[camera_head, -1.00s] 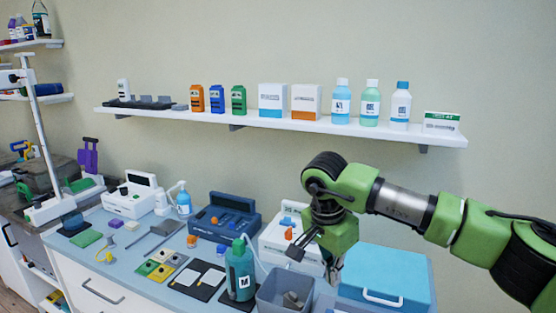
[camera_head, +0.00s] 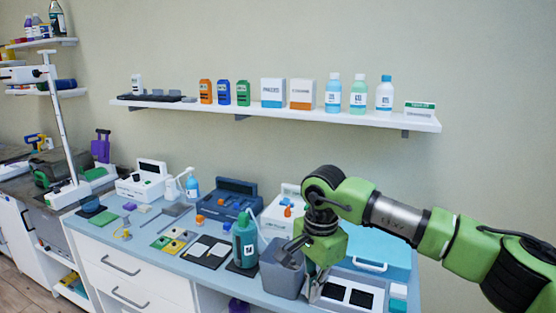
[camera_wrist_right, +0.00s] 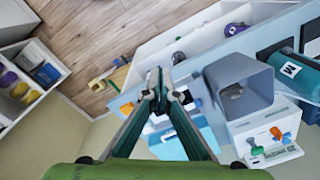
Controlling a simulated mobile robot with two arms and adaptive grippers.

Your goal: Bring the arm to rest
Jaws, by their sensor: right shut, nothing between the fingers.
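My right arm comes in from the right in the head view, bent at a green and black wrist. The right gripper (camera_head: 314,290) hangs low beside the grey bin (camera_head: 281,275), partly hidden by the green wrist body. In the right wrist view, the dark fingers of my right gripper (camera_wrist_right: 158,92) meet at their tips, shut and empty. The grey bin (camera_wrist_right: 240,85) lies to their right in that view, apart from the tips. My left gripper shows in neither view.
A green pump bottle (camera_head: 245,245) stands left of the bin. A light blue box (camera_head: 372,255) is behind my wrist. A black-and-white panelled tray (camera_head: 351,292) lies at the front right. The wall shelf (camera_head: 270,112) holds bottles and boxes. Wooden floor (camera_wrist_right: 95,45) is open.

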